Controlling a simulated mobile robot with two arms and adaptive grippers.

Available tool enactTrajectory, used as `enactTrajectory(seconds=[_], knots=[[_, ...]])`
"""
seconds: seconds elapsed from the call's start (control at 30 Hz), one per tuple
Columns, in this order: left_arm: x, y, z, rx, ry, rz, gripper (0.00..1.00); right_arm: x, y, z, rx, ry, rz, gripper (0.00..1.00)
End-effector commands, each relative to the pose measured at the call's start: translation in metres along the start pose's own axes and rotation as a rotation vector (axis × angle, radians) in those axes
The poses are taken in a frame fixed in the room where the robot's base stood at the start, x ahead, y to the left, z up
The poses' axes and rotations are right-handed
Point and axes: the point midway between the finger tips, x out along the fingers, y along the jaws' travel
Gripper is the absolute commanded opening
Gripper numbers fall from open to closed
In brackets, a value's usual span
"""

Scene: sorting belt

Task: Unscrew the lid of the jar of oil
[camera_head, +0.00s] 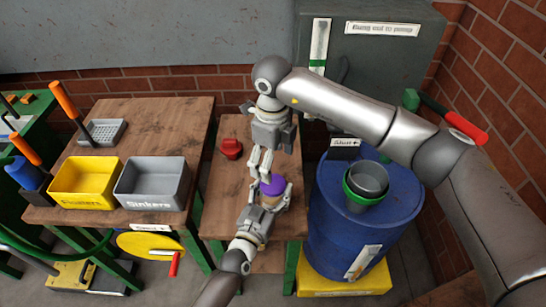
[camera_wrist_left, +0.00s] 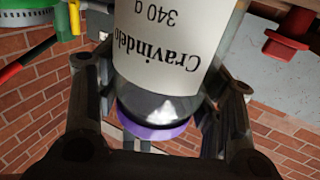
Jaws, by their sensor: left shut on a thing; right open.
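The jar of oil (camera_head: 270,203) is at the front right part of the middle wooden table, with its purple lid (camera_head: 272,186) on top. In the left wrist view the jar (camera_wrist_left: 170,45) shows a white label reading "Cravindelo 340 g", upside down in the picture, with the purple lid (camera_wrist_left: 153,131) below. My left gripper (camera_head: 262,214) is shut on the jar, one finger on each side. My right gripper (camera_head: 259,168) is open just above and left of the lid. I cannot tell whether its fingers touch the lid. The grippers hide part of the jar.
A red object (camera_head: 231,148) lies behind on the same table (camera_head: 220,190). A yellow bin (camera_head: 84,203) and a grey "Sinkers" bin (camera_head: 153,206) stand on the left table. A blue barrel (camera_head: 325,235) carrying grey and green containers (camera_head: 366,182) stands close on the right.

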Motion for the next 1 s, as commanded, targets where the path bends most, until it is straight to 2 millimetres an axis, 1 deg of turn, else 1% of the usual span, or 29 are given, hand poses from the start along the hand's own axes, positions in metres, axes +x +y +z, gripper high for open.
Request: enactTrajectory(seconds=[0.1,1.0], knots=[[-0.0001,0.0000,0.0003,0.000,-0.001,0.000,0.00,-0.0003,0.0004,0.0002,0.185,-0.001,0.001,0.81],[-0.0001,0.0000,0.0004,0.000,-0.001,0.000,0.00,-0.0019,-0.0001,-0.0002,1.608,0.001,0.001,0.81]])
